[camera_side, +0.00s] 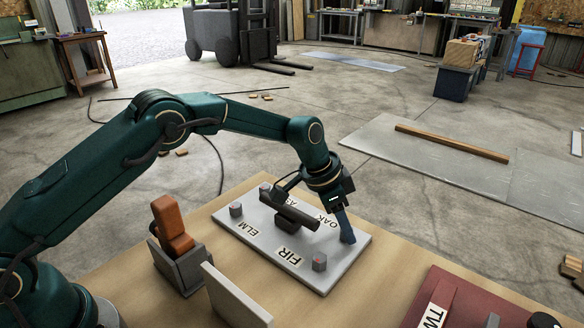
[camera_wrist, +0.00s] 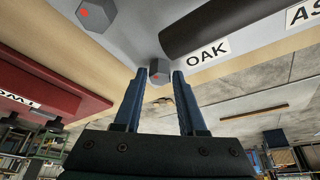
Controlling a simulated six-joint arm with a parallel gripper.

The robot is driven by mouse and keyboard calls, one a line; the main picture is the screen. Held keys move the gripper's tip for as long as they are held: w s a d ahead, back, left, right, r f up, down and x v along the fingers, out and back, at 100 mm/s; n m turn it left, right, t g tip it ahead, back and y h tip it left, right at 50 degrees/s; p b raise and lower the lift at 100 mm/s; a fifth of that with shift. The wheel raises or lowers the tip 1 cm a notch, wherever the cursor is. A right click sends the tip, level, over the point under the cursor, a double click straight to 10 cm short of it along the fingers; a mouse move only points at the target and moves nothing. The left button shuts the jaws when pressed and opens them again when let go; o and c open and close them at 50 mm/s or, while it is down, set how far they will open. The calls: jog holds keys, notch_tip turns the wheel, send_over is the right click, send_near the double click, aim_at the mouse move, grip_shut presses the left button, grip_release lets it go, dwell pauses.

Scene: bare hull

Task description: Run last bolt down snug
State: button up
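A light grey plate (camera_side: 300,275) lies on the wooden table with labels ELM, FIR, OAK and a partly hidden one starting AS. Grey hex bolts with red marks stand by ELM (camera_side: 236,209) and FIR (camera_side: 319,263). The bolt by OAK (camera_wrist: 159,71) shows in the wrist view but is hidden by my fingers in the side view. My gripper (camera_side: 347,238) points down at the plate's right corner. In the wrist view my gripper (camera_wrist: 159,75) is open, its blue fingertips on either side of the OAK bolt with thin gaps. How far this bolt is seated I cannot tell.
A dark bar-shaped handle (camera_side: 290,212) rises mid-plate, close to my gripper. A dark red board (camera_side: 470,312) lies at the front right. Bare tabletop lies between plate and board.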

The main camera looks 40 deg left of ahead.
jog(key=shift+o, duration=0.8)
jog(key=shift+v, duration=2.55)
